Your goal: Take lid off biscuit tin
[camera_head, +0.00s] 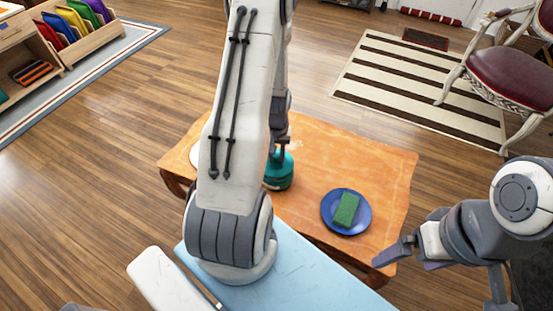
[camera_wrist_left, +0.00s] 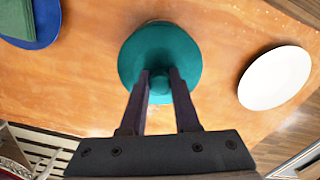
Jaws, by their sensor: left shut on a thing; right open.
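The biscuit tin (camera_head: 278,172) is a round teal container on the orange wooden table, partly hidden behind my left arm in the head view. In the left wrist view its round teal lid (camera_wrist_left: 135,62) is seen from above, with a small knob in the middle. My left gripper (camera_wrist_left: 160,78) is above the lid, its two dark fingers shut on the knob; it also shows in the head view (camera_head: 282,150). I cannot tell whether the lid is seated on or raised from the tin. My right gripper (camera_head: 408,262) is open and empty beside the table's right front corner.
A blue plate (camera_head: 328,217) holding a green sponge (camera_head: 347,209) is right of the tin. A white plate (camera_wrist_left: 274,78) lies on the tin's other side, mostly hidden by my arm in the head view. The table (camera_head: 345,150) is bare behind the blue plate.

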